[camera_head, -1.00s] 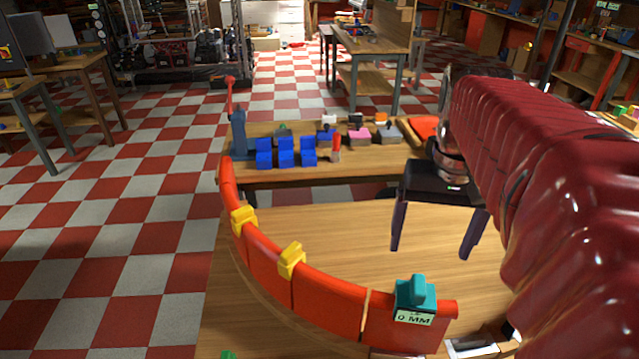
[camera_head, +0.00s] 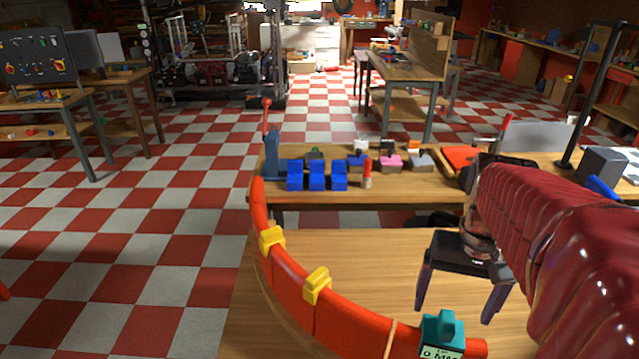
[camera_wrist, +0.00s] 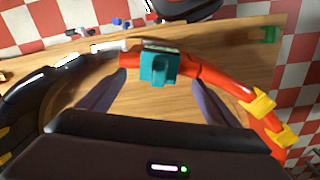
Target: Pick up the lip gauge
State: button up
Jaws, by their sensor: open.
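The lip gauge (camera_head: 443,332) is a teal block with an upright grip and a white "0 MM" label. It sits on the red curved duct lip (camera_head: 340,322) at the front of the wooden bench. In the wrist view the gauge (camera_wrist: 158,66) shows between my fingers, a little beyond their tips. I cannot tell the exact gap between fingers and gauge. The gauge's lower part is cut off by the head picture's bottom edge.
Two yellow clips (camera_head: 271,239) (camera_head: 317,285) sit on the lip, left of the gauge. Behind the bare bench top (camera_head: 360,255), another table holds blue blocks (camera_head: 316,176) and small parts. A green item (camera_wrist: 265,34) lies on the bench in the wrist view.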

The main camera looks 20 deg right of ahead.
aim_at(448, 322)
jog(key=shift+f, duration=0.6)
jog(key=shift+f, duration=0.1)
jog(key=shift+f, duration=2.5)
jog(key=shift+c, duration=0.4)
jog(key=c, duration=1.2)
jog(key=shift+c, duration=0.2)
jog(key=shift+r, duration=0.1)
notch_tip(448, 322, up, 10)
jog(key=shift+f, duration=0.1)
